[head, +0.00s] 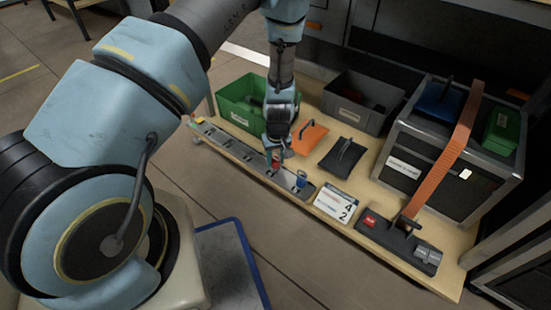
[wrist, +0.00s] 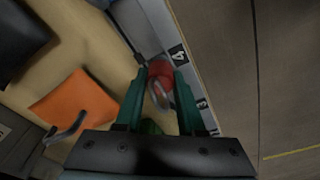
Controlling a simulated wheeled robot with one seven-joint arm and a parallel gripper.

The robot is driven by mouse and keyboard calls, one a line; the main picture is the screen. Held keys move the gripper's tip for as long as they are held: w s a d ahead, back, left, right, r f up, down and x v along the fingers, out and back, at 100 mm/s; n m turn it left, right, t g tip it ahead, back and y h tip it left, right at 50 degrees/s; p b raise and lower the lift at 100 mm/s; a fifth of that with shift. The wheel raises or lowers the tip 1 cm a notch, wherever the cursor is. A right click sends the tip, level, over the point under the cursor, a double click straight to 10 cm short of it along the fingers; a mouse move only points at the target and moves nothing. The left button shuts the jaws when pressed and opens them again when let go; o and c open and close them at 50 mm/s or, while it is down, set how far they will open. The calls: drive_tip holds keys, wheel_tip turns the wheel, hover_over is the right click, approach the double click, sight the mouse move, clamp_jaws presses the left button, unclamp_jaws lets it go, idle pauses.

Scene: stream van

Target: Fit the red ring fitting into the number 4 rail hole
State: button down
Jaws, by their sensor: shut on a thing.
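The red ring fitting (wrist: 160,69) is between the green fingertips of my gripper (wrist: 158,82) in the wrist view, its metal ring between the fingers. Only a little red of the fitting (head: 276,163) shows under my gripper (head: 275,153) in the head view. The grey rail (head: 230,146) runs along the bench's front edge. The fitting is over or at the rail beside the printed number 4 (wrist: 179,55); the number 3 label (wrist: 201,104) is lower. The number 4 hole is hidden, and I cannot tell whether the fitting is in it.
A sign reading 4 and 2 (head: 334,204), a green bin (head: 235,108), an orange plate (head: 311,136) and a black plate (head: 342,157) are near.

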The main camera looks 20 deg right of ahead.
drive_tip(key=shift+f, duration=0.6)
drive_tip(key=shift+c, duration=2.2)
unclamp_jaws()
drive_tip(key=r+p, duration=0.1)
drive_tip(key=r, duration=0.2)
drive_tip(key=s+r+p, duration=0.1)
drive_tip(key=r, duration=0.3)
drive_tip(key=r+p, duration=0.1)
drive_tip(key=r, duration=0.2)
drive_tip(key=shift+s+r, duration=0.15)
drive_tip(key=shift+r, duration=0.25)
